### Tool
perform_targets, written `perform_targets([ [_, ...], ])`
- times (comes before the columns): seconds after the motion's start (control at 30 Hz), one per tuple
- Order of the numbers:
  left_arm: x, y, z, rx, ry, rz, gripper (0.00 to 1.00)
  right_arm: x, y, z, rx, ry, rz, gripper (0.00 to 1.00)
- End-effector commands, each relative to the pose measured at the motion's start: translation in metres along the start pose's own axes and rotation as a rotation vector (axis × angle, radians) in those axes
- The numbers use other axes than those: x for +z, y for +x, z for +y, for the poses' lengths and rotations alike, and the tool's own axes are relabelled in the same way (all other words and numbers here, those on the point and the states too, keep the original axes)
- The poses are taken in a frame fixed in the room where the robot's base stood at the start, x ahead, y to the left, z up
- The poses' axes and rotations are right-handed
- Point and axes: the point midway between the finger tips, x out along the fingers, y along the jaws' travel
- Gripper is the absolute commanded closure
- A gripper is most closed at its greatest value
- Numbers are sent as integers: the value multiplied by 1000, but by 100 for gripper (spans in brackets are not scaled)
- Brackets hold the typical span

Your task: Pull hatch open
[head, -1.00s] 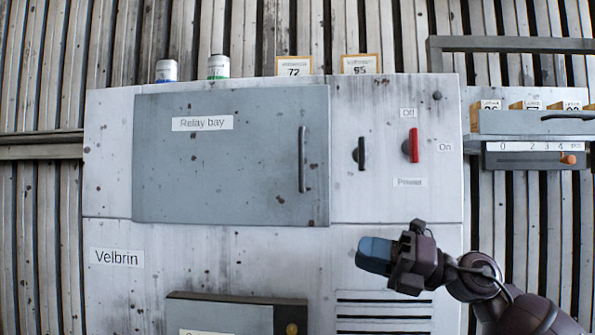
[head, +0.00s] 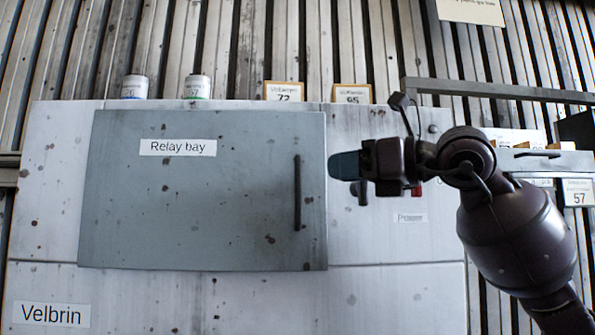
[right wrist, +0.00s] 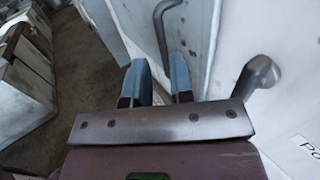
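The hatch (head: 200,230) is a grey panel labelled "Relay bay" on the white housing; it looks shut. Its dark vertical bar handle (head: 297,192) is near its right edge. My right gripper (head: 341,165) is just right of the handle in the head view, its blue fingers pointing left. In the right wrist view the two fingers (right wrist: 158,75) are apart with nothing between them. The handle (right wrist: 160,32) shows beyond the fingertips there, apart from them. My left gripper is in neither view.
A dark knob (head: 360,192) shows just below my right gripper, and it covers most of the red power switch (head: 416,190). Cans (head: 134,87) and number cards (head: 284,91) stand on top of the housing. A drawer shelf (head: 545,162) is at the right.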

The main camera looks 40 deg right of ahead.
Motion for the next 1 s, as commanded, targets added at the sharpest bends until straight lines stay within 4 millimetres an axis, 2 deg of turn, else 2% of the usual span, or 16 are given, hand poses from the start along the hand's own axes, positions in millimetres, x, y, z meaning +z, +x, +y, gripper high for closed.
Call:
perform_targets([
  [0.6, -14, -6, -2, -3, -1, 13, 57, 2, 71, 0, 3, 3, -3, 78],
  [0.8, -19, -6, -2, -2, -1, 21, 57, 0, 81, 0, 2, 2, -1, 78],
  [1.0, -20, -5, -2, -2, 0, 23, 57, 0, 83, 0, 2, 2, 0, 78],
])
